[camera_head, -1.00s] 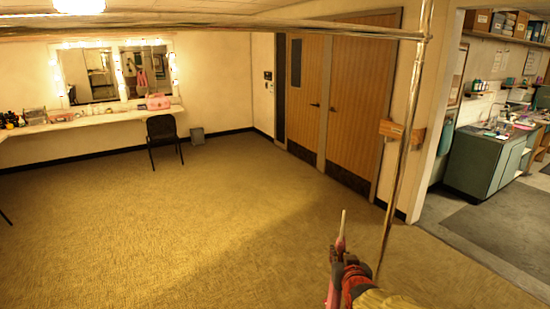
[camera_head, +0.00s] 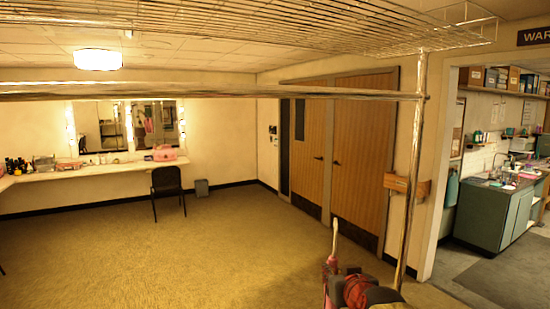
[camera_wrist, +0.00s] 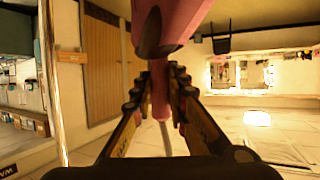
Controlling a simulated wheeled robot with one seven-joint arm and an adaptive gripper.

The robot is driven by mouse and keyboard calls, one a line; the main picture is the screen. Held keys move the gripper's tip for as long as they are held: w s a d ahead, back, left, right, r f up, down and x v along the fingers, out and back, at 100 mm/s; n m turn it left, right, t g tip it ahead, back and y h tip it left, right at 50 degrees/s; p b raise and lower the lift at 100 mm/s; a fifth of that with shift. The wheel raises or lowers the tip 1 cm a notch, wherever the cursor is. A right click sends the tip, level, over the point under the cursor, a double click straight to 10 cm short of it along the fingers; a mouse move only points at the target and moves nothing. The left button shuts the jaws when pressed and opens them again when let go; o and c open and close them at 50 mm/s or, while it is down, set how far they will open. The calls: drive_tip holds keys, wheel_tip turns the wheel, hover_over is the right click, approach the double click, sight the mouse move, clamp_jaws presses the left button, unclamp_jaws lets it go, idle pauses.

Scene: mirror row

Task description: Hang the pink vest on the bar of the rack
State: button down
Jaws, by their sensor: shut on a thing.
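My gripper (camera_head: 333,274) is low in the head view, right of centre, shut on the pink vest's hanger. The pink vest (camera_wrist: 178,28) fills the top middle of the wrist view, which is upside down. Only a narrow pink part of it (camera_head: 329,272) shows in the head view. A pale hanger hook (camera_head: 335,232) points up above my gripper, clear of the bar. The fingers (camera_wrist: 160,90) close around the hanger's pink neck. The rack's metal bar (camera_head: 220,91) runs across the head view, higher in the picture than the hook. Most of the vest is hidden.
The rack's upright (camera_head: 412,170) stands right of my gripper. A wire shelf (camera_head: 300,25) lies above the bar. A black chair (camera_head: 168,185) and a mirror counter (camera_head: 100,173) are at the far left. The carpet between is clear.

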drive_tip(key=s+a+r+n+g+y, duration=0.15)
drive_tip(key=s+a+r, duration=0.25)
drive_tip(key=s+r, duration=0.45)
drive_tip(key=s+a+r+n+y+p, duration=0.1)
drive_tip(key=s+a+r+n+y, duration=0.25)
drive_tip(key=r, duration=0.85)
drive_tip(key=s+a+r+n+g+y, duration=0.1)
drive_tip(key=s+a+r, duration=0.3)
drive_tip(key=s+r, duration=0.5)
drive_tip(key=s+a+r+n+g+y, duration=0.2)
drive_tip(key=s+r, duration=0.5)
drive_tip(key=s, duration=0.3)
drive_tip(key=w+a+f+p, duration=0.1)
drive_tip(key=w+a+p, duration=0.4)
drive_tip(key=w+a, duration=0.3)
drive_tip(key=w+a+f+p, duration=0.2)
drive_tip(key=w+a+p, duration=0.3)
drive_tip(key=w, duration=1.2)
drive_tip(key=a, duration=0.2)
drive_tip(key=shift+w+a, duration=0.25)
drive_tip(key=shift+a, duration=0.15)
drive_tip(key=shift+t, duration=0.25)
drive_tip(key=c, duration=1.8)
unclamp_jaws()
drive_tip(key=o, duration=0.4)
drive_tip(key=shift+f, duration=0.15)
